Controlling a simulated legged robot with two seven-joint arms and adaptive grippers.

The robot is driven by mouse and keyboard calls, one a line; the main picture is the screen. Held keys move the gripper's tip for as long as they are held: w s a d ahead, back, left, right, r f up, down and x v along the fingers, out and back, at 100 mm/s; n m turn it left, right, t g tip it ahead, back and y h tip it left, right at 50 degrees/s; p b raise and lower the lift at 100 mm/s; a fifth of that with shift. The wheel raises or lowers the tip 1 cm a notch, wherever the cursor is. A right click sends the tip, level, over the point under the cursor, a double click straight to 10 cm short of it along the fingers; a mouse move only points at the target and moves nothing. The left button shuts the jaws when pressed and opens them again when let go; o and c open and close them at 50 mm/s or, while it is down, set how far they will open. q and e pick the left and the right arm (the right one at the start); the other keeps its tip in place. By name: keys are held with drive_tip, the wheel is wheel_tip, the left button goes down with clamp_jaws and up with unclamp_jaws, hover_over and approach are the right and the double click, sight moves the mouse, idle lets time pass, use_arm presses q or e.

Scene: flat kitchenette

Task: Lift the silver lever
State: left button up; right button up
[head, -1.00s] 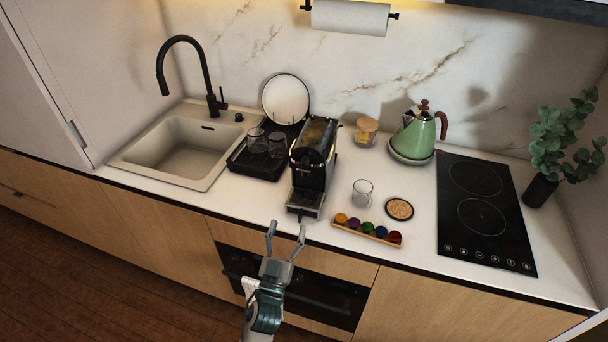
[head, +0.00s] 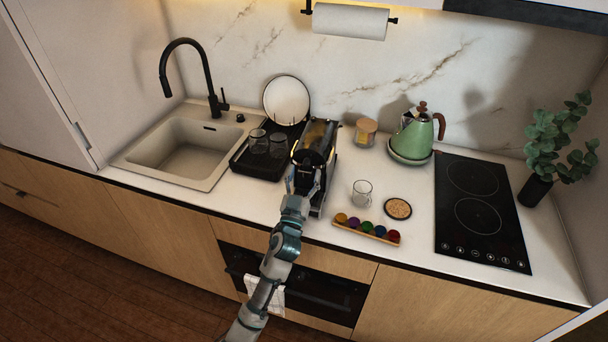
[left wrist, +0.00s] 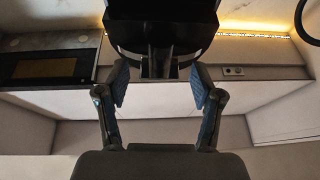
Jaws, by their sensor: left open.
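The coffee machine (head: 322,135), black with a shiny top, stands on the counter between the dish tray and the glass cup. I cannot clearly make out the silver lever; the machine's front is partly hidden by my gripper. My left gripper (head: 303,178) is at the front of the machine, open, with its fingers pointing at it. In the left wrist view the two fingers (left wrist: 160,82) stand apart on either side of a dark part of the machine (left wrist: 160,35). I cannot tell whether they touch it. My right gripper is not in view.
A black dish tray (head: 243,165) with glasses is close on the machine's left, beside the sink (head: 180,155). A glass cup (head: 362,191), a rack of coloured capsules (head: 366,230) and a round coaster (head: 398,209) are on its right. The green kettle (head: 413,135) stands farther back.

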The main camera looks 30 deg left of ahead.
use_arm(q)
drive_tip(key=c, duration=1)
drive_tip(key=shift+s+d+r, duration=0.1)
drive_tip(key=shift+s, duration=0.1)
clamp_jaws()
